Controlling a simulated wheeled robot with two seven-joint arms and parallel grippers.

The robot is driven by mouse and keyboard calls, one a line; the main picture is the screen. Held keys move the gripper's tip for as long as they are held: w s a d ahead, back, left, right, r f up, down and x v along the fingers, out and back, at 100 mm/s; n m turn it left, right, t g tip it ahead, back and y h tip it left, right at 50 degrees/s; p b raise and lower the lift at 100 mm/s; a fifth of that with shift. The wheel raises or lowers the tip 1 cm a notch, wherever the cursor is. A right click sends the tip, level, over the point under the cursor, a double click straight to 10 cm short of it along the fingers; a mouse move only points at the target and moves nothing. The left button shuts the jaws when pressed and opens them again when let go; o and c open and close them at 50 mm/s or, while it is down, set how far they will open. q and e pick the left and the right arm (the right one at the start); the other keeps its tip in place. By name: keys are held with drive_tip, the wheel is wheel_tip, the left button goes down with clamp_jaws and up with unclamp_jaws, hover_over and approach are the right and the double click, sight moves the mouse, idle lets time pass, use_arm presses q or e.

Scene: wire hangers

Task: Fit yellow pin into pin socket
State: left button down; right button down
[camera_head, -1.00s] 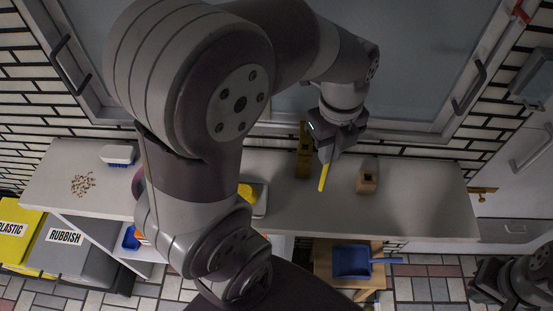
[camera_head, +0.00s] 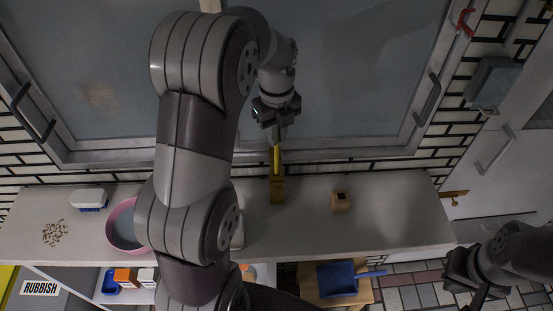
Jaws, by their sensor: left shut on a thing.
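My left gripper (camera_head: 276,128) is shut on the yellow pin (camera_head: 277,158), which points down from the jaws. The pin is in front of the window's lower edge, above a narrow brown-yellow wooden piece (camera_head: 278,190) on the counter. I cannot tell whether the pin touches that piece. A small wooden block (camera_head: 341,204) with a dark square hole in its top, which looks like the pin socket, stands to the right, apart from the pin. My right gripper (camera_head: 464,273) is at the lower right, off the counter; its jaws are not clear.
The pale counter (camera_head: 395,210) is clear right of the block. A pink bowl (camera_head: 123,228), a brush (camera_head: 90,199) and scattered bits (camera_head: 54,233) are at left. A blue dustpan (camera_head: 338,279) is below the counter. The window (camera_head: 345,80) stands behind.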

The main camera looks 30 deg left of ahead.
use_arm(q)
drive_tip(key=p, duration=0.2)
hover_over(277, 173)
wheel_tip(277, 173, down, 5)
wheel_tip(277, 173, down, 4)
drive_tip(key=shift+w+a+r+p, duration=0.15)
drive_tip(key=shift+r+p, duration=0.05)
drive_tip(key=shift+p, duration=0.2)
drive_tip(key=shift+f, duration=0.4)
drive_tip(key=shift+w+f, duration=0.1)
